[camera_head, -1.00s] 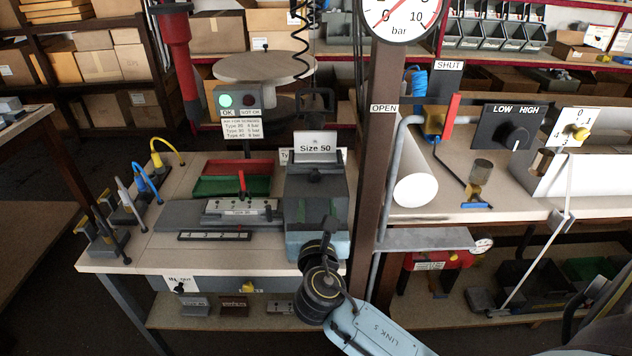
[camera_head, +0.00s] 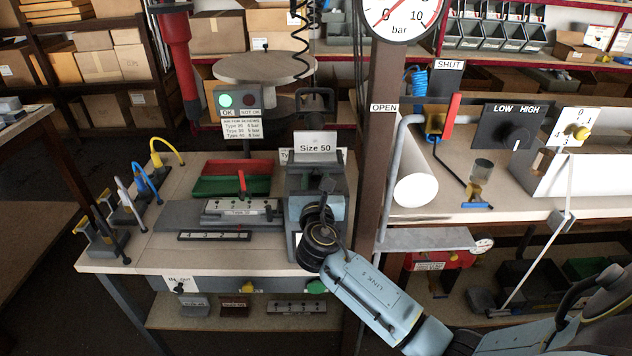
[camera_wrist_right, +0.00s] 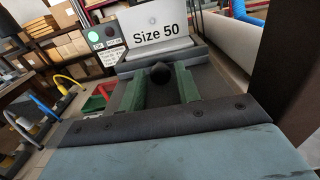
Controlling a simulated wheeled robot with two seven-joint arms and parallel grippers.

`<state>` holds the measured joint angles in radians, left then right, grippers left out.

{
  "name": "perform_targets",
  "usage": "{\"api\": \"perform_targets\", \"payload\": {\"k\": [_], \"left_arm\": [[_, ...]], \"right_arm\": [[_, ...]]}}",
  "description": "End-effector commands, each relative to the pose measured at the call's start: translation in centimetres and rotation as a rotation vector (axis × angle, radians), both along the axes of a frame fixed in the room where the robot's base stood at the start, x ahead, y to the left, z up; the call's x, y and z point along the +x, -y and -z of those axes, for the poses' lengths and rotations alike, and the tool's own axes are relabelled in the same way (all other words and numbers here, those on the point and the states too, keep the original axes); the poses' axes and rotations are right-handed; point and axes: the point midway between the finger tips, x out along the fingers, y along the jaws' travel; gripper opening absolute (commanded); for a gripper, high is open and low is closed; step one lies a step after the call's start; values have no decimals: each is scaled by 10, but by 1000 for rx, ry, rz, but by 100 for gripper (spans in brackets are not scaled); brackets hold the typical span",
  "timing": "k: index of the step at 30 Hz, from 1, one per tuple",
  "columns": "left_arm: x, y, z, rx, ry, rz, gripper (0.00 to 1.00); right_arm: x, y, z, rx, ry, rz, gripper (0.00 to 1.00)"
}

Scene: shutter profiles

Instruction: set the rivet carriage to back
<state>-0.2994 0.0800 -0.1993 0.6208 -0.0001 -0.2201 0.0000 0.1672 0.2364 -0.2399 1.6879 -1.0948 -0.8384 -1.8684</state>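A dark block with a white "Size 50" sign (camera_head: 315,147) stands at the right end of the bench; I take it to be the rivet carriage, though no label names it so. In the right wrist view the sign (camera_wrist_right: 158,33) stands straight ahead, with a round black knob (camera_wrist_right: 160,73) before it. My right gripper (camera_wrist_right: 161,82) has its two green fingers apart, one on each side of the knob; I cannot tell if they touch it. In the head view my right wrist hides the fingers and much of the block. My left gripper is not in view.
Left of the block are a fixture with a red lever (camera_head: 242,182), a red tray (camera_head: 240,167) and a green tray (camera_head: 225,185). Yellow, blue and white hoses rise at the bench's left. A brown post (camera_head: 382,180) stands close right of my arm.

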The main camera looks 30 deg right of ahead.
Motion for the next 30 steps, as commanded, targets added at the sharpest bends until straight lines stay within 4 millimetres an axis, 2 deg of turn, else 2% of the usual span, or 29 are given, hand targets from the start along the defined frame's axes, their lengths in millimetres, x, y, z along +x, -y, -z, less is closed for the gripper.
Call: {"api": "perform_targets", "payload": {"k": [1,7,14,24,30], "left_arm": [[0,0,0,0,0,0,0],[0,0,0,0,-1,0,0],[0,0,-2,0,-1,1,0],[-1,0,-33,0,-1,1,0],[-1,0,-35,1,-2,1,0]], "right_arm": [[0,0,0,0,0,0,26],[0,0,0,0,0,0,0],[-2,-1,0,0,-1,0,0],[-40,-24,-1,0,-6,-1,0],[-47,-29,0,2,-1,1,0]]}}
